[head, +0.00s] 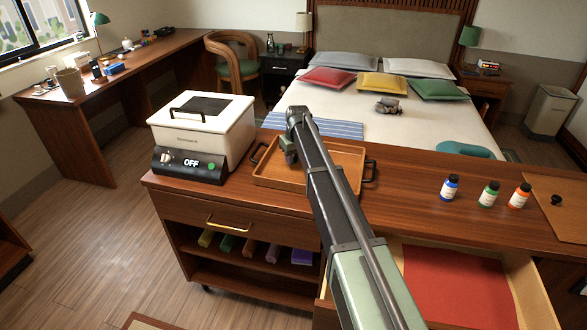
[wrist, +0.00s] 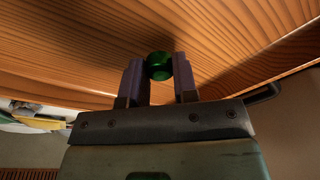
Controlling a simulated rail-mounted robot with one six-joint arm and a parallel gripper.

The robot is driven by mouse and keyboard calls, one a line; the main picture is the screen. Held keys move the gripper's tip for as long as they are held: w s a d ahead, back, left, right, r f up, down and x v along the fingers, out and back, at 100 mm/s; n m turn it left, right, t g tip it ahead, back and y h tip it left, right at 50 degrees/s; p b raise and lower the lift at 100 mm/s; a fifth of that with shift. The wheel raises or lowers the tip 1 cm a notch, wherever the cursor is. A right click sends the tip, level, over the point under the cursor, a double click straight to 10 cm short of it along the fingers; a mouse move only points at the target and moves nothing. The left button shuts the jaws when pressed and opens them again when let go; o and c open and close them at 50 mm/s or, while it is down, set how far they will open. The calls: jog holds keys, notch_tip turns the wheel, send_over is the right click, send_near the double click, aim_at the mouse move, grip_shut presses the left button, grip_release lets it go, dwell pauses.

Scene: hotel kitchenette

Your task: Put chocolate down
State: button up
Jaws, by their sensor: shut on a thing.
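My gripper (head: 289,158) is at the left part of a wooden tray (head: 335,155) on the counter, pointing down. In the wrist view, my gripper (wrist: 159,75) is shut on a small shiny green round thing (wrist: 159,66), which looks like the wrapped chocolate. It sits between the two fingertips, with wood grain behind it. In the head view the chocolate is hidden by my gripper and arm. I cannot tell whether it touches the tray.
A white cooker (head: 203,130) with an "OFF" panel stands left of the tray. Blue (head: 450,188), green (head: 489,195) and orange (head: 519,197) bottles stand to the right. An open drawer with a red liner (head: 455,285) is below. The counter between tray and bottles is clear.

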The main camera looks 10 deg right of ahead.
jog(key=shift+f, duration=0.5)
jog(key=o, duration=0.9)
notch_tip(320, 180, up, 12)
jog(key=s+r+p, duration=0.1)
jog(key=s+p, duration=0.1)
jog(key=p, duration=1.1)
jog(key=s+f+m+g, duration=0.1)
jog(key=s+m, duration=0.2)
jog(key=s, duration=3.5)
jog(key=shift+m+h+b, duration=0.3)
